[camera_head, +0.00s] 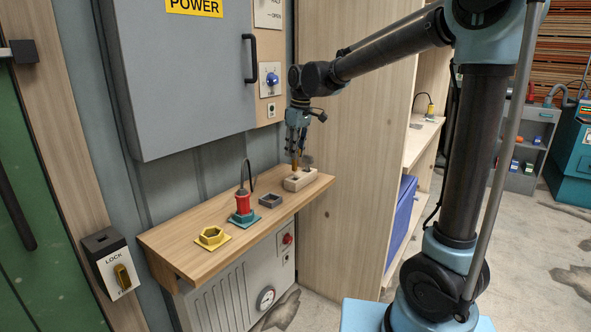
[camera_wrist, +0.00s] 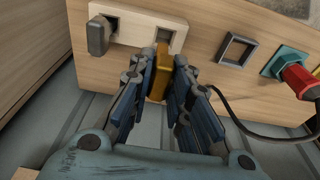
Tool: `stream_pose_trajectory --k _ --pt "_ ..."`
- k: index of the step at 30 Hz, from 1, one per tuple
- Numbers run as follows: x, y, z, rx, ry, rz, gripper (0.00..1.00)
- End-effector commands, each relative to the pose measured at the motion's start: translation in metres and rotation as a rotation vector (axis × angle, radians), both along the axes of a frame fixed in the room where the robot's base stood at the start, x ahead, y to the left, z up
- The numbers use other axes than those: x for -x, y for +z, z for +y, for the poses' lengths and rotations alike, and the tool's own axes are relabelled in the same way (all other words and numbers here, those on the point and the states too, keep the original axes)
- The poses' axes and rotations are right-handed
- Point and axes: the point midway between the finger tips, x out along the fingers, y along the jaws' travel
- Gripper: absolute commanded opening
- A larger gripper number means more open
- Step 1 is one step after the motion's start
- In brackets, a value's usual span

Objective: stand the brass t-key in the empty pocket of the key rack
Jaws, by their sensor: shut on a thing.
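The brass t-key (camera_wrist: 159,76) is between the two blue fingers of my gripper (camera_wrist: 161,68), which is shut on it. In the head view my gripper (camera_head: 296,148) points down over the pale wooden key rack (camera_head: 299,182), with the brass key (camera_head: 295,164) below its fingers. The rack (camera_wrist: 137,31) also shows in the wrist view. The key's far end is at the rack's open pocket (camera_wrist: 164,36); I cannot tell whether it is inside. A dark grey key (camera_wrist: 97,36) is at the rack's other pocket.
The rack stands at the right end of the wooden shelf (camera_head: 165,245). A grey square socket (camera_head: 270,200), a red plug (camera_head: 243,203) in a teal base and a yellow hex socket (camera_head: 211,237) lie to its left. A grey cabinet (camera_head: 185,80) hangs behind.

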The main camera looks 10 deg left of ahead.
Motion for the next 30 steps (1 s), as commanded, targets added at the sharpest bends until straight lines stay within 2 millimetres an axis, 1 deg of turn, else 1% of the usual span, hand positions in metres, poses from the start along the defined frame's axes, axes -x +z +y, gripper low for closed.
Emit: stream_pose_trajectory --k 2,8,16,27,28,29,30 --pt "0.0 -0.009 0.0 0.0 0.0 0.0 0.0" --pt "0.0 -0.02 0.001 0.0 0.0 0.0 0.0" --pt "0.0 -0.052 0.0 0.0 -0.001 0.0 0.0" --pt "0.0 -0.057 0.0 0.0 -0.001 0.0 0.0" --pt "0.0 -0.057 0.0 0.0 -0.001 0.0 0.2" --pt "0.0 -0.057 0.0 0.0 -0.001 0.0 0.27" --pt "0.0 -0.057 0.0 0.0 -0.001 0.0 0.36"
